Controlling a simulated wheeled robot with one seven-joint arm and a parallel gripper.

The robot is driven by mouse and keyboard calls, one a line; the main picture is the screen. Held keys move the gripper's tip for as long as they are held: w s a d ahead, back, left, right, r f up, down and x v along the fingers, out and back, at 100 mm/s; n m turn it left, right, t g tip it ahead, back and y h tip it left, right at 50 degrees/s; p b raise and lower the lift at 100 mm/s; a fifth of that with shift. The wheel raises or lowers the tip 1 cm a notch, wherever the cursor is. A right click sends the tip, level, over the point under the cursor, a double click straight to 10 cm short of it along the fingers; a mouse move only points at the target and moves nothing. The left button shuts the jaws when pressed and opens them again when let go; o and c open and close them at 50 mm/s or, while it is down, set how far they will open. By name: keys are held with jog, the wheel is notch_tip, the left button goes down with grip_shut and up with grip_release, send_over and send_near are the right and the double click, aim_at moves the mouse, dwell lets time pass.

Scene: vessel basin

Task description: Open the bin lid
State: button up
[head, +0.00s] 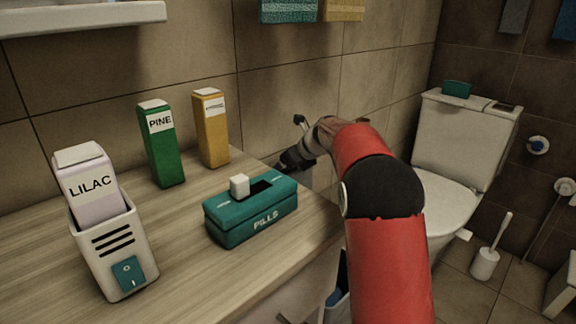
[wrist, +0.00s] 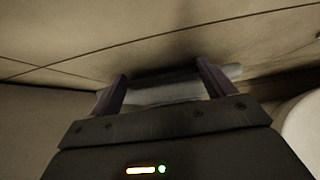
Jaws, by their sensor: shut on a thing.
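In the wrist view, the two fingers of my gripper (wrist: 164,84) stand apart with a pale flat edge (wrist: 166,93) between them. I take this edge for the bin lid, though little of it shows. In the head view my dark gripper (head: 292,160) is beyond the counter's right back corner, low by the tiled wall; its fingertips are hard to make out.
The wooden counter (head: 170,235) holds a teal pills box (head: 250,212), a lilac carton (head: 88,185) in a white holder, a green carton (head: 161,145) and a yellow carton (head: 211,130). A toilet (head: 455,145) and brush (head: 487,262) stand right of my arm.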

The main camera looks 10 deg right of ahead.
jog(key=shift+r, duration=0.15)
jog(key=o, duration=1.3)
jog(key=shift+d, duration=0.1)
jog(key=v, duration=0.7)
jog(key=shift+s+d+r, duration=0.15)
jog(key=shift+s+r, duration=0.05)
jog(key=shift+s, duration=0.05)
